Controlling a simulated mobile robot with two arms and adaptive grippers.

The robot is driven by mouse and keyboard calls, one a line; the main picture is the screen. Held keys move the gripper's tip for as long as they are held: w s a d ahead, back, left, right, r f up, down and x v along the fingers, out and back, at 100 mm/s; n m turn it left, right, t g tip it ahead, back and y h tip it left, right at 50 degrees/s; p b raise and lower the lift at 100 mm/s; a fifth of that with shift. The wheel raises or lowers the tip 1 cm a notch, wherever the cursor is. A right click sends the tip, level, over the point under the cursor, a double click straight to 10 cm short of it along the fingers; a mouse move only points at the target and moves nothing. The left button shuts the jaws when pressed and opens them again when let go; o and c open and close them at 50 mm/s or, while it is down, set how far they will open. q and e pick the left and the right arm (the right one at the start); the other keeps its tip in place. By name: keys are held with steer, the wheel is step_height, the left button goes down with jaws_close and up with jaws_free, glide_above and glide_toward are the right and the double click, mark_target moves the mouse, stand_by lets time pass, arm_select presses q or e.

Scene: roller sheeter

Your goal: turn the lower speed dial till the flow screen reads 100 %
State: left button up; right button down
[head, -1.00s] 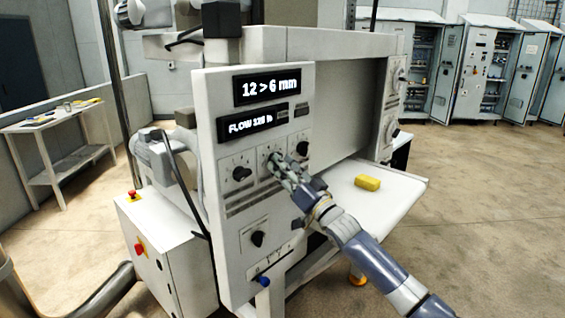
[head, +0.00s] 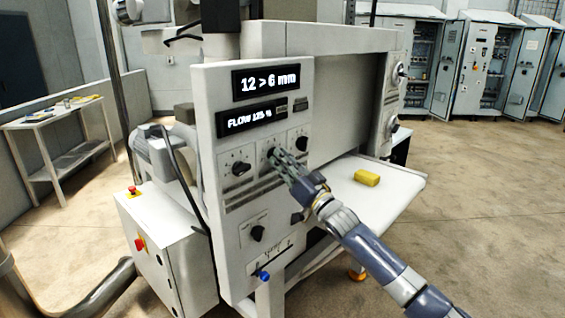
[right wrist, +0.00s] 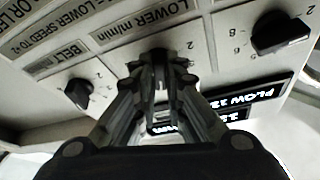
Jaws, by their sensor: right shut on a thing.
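The lower speed dial (head: 272,153) is the middle of three black dials on the machine's front panel, and the "LOWER m/min" label shows beside it in the right wrist view. My right gripper (head: 277,160) is shut on this dial, its fingers on either side of the knob. In the right wrist view the fingertips (right wrist: 160,77) hide most of the knob, so its pointer is hard to read. The flow screen (head: 251,119) seems to read FLOW 125 %, in small text. My left gripper is not in view.
A neighbouring dial stands on each side, left (head: 238,169) and right (head: 302,143). Another dial (head: 257,233) sits lower on the panel. The upper screen (head: 266,83) reads 12 > 6 mm. A yellow block (head: 367,178) lies on the white table (head: 392,197).

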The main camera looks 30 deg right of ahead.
steer(key=shift+d+r+n+g+y+b, duration=0.15)
steer(key=shift+n+y+b, duration=0.35)
steer(key=shift+n+y, duration=0.85)
steer(key=shift+d+r+n+g+y+b, duration=0.15)
steer(key=shift+n+y+b, duration=0.35)
steer(key=shift+n, duration=1.7)
steer(key=shift+d+r+n+g+y+b, duration=0.15)
steer(key=shift+n+y+b, duration=0.35)
steer(key=shift+n+y, duration=0.85)
steer(key=shift+n+h, duration=0.4)
steer(key=shift+n, duration=0.3)
steer(key=c, duration=1.7)
jaws_free()
steer(key=shift+o, duration=0.2)
steer(key=shift+w+f, duration=0.15)
steer(key=shift+a+g, duration=0.25)
steer(key=shift+f, duration=0.1)
